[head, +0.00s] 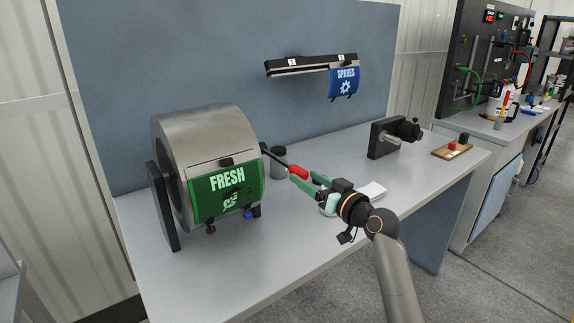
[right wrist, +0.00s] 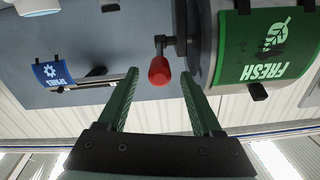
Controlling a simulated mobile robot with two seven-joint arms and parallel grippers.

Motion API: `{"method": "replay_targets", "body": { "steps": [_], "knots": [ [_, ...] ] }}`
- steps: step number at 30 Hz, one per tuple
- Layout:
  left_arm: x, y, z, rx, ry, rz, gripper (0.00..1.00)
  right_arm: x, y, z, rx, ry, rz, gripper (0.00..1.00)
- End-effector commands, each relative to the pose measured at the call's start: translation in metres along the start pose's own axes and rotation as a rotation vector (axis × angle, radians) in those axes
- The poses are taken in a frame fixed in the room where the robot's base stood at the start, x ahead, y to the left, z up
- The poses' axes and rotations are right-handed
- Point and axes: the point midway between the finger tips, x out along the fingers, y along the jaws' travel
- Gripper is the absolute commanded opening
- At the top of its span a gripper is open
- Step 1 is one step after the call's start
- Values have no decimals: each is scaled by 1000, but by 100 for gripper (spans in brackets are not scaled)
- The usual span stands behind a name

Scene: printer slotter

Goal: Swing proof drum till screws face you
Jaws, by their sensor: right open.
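The proof drum (head: 205,130) is a grey metal cylinder on a dark stand at the left of the bench. A green plate reading FRESH (head: 228,190) is on its front, upright in the head view. A crank with a red handle (head: 298,171) sticks out from the drum's right side; the handle also shows in the right wrist view (right wrist: 159,72). My right gripper (head: 304,178) is open at the red handle, with the handle between its green fingertips (right wrist: 159,78). My left gripper is out of view.
A grey canister (head: 279,160) stands behind the crank. A pale flat item (head: 370,191) lies beyond my right wrist. A black rail (head: 300,66) with a blue SPARES plate (head: 344,80) hangs on the panel. A dark spindle unit (head: 386,138) stands at the right. The front of the bench is clear.

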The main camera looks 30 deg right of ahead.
Motion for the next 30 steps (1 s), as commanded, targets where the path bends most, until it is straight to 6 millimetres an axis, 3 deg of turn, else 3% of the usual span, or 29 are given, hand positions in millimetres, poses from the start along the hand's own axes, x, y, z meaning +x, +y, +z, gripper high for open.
{"method": "replay_targets", "body": {
  "steps": [6,15,28,30],
  "knots": [
    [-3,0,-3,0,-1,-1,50,42,-1,-1,1,0,-1,67],
    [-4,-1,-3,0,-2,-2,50,77,0,0,0,0,0,67],
    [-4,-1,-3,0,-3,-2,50,84,0,0,-2,0,0,67],
    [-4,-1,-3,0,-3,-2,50,84,0,0,-2,-1,0,61]
  ]
}}
